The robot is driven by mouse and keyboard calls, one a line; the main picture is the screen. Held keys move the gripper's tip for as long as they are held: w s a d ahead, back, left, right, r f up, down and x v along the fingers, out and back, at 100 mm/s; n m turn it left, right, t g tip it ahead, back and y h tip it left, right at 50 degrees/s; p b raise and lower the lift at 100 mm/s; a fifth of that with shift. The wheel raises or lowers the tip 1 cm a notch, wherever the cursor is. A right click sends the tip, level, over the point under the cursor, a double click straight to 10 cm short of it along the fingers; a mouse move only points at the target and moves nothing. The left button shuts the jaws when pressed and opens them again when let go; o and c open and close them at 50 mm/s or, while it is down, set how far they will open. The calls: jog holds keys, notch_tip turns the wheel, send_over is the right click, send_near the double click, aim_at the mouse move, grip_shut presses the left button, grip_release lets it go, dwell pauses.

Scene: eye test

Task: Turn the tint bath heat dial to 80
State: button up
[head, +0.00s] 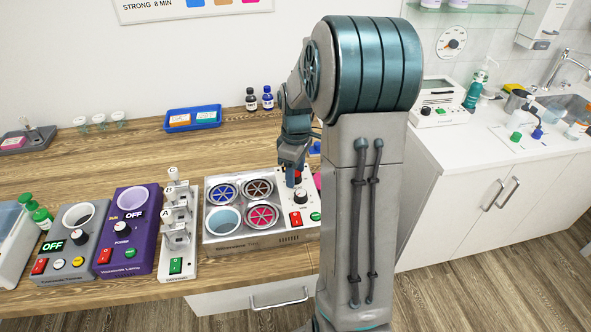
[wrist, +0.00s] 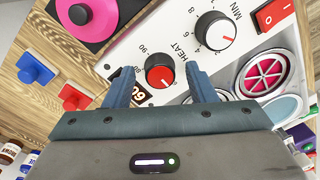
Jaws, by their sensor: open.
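The tint bath (head: 213,247) is a white box on the wooden counter with several round wells, mostly lidded in different colours. Its heat dial (wrist: 160,71), a red-faced knob with a black rim, shows in the wrist view beside the word HEAT, with 80 and 90 printed nearby. A small display (wrist: 142,93) by it seems to read 60. My gripper (wrist: 160,86) is open, with one blue finger on each side of the heat dial. I cannot tell whether the fingers touch it. In the head view my gripper (head: 293,178) points down over the control panel and hides part of it.
A second dial marked MIN (wrist: 214,32) and a red switch (wrist: 271,14) lie close by. A pink disc (wrist: 90,14) is beside the box. A white switch stand (head: 177,235) and a purple warmer (head: 125,245) stand to the left.

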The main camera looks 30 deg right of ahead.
jog(key=c, duration=1)
